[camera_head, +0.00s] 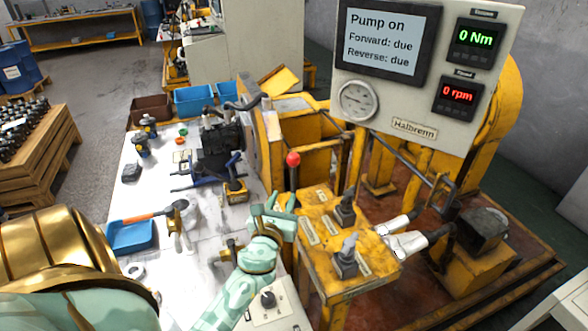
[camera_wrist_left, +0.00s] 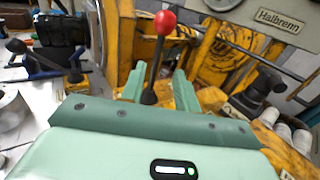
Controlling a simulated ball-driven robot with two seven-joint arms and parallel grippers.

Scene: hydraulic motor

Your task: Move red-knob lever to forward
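The red-knob lever has a round red knob (camera_head: 293,159) on a thin dark stem, standing near upright at the left edge of the yellow control stand (camera_head: 345,285). My left gripper (camera_head: 281,203) is just below the knob in the head view. In the left wrist view the open fingers (camera_wrist_left: 159,88) stand on either side of the lever's stem, with a gap to each. The red knob (camera_wrist_left: 165,22) rises above the fingertips. Contact is not visible. The screen (camera_head: 383,42) reads "Pump on", "Forward: due", "Reverse: due". My right gripper is not in view.
Two dark-handled levers (camera_head: 345,210) stand on the yellow stand, right of my gripper. White-ended hoses (camera_head: 405,240) lie at its right edge. The gauge panel (camera_head: 425,125) overhangs behind; its readouts show 0 Nm and 0 rpm. A cluttered white workbench (camera_head: 150,205) lies left.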

